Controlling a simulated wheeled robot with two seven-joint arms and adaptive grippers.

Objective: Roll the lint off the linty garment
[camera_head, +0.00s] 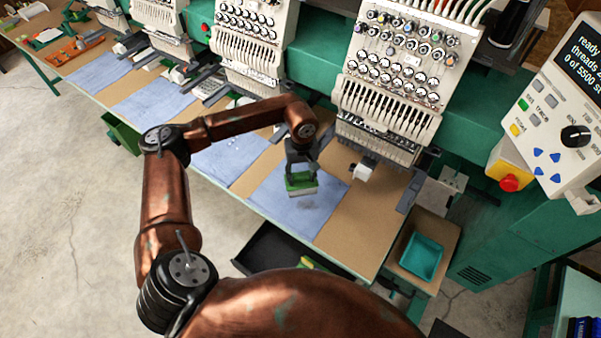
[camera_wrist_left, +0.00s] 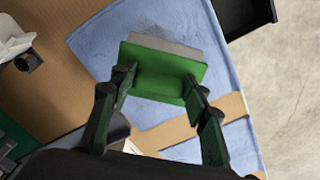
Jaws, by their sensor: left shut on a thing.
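My left gripper (camera_head: 300,172) is shut on a green-backed lint tool (camera_head: 301,185) with a pale grey underside. My right gripper is not in view.
More blue cloths (camera_head: 231,157) lie along the table (camera_head: 345,252) to the left; one has small pale specks. Embroidery heads (camera_head: 408,60) stand close behind. A teal tray (camera_head: 421,257) is at the right, and a dark open drawer (camera_head: 278,255) is below the front edge.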

